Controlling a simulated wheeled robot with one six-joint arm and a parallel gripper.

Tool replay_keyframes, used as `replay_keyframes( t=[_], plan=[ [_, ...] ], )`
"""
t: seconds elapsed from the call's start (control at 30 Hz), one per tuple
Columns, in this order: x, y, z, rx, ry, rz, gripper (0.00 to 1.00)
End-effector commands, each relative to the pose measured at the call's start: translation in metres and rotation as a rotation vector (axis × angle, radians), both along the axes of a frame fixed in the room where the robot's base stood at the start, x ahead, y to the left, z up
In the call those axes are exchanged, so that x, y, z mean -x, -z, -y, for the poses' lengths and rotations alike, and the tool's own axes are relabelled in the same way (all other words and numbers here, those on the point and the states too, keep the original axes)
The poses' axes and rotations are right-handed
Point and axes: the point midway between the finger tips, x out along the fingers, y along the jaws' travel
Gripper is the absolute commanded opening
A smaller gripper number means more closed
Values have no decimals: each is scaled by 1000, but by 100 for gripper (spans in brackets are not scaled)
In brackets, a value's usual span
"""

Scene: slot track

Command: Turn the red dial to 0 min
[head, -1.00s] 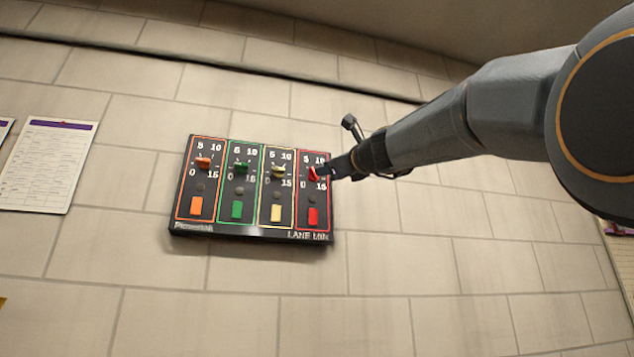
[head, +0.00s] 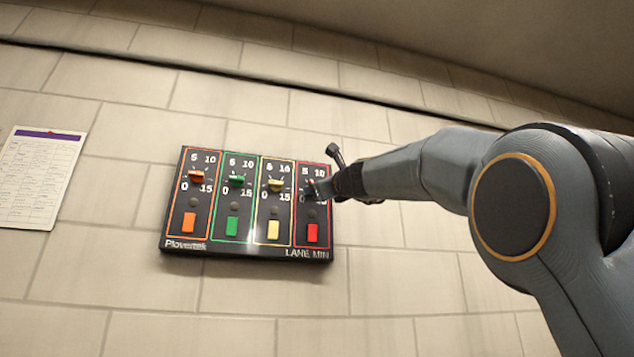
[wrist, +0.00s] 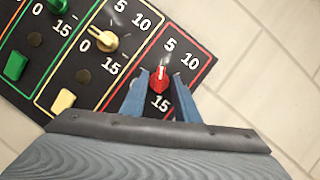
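The red dial (wrist: 160,79) sits at the top of the red-framed column on a black wall panel (head: 250,250). In the wrist view its white mark points up, close to the 5 and slightly to its left. In the head view my gripper (head: 324,187) covers most of the dial.
Orange (head: 196,175), green (head: 237,181) and yellow (head: 275,185) dials stand left of the red one. A red button (head: 312,232) is below it, with similar buttons under the others. A paper sheet (head: 38,180) hangs at left. The wall right of the panel is bare.

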Motion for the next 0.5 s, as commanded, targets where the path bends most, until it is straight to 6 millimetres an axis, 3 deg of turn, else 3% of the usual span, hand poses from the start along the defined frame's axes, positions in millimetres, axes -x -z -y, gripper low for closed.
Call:
replay_keyframes(
  t=[0.33,0.5],
  plan=[
    [-3,0,-2,0,-1,0,26],
    [-3,0,-2,0,-1,0,0]
  ],
)
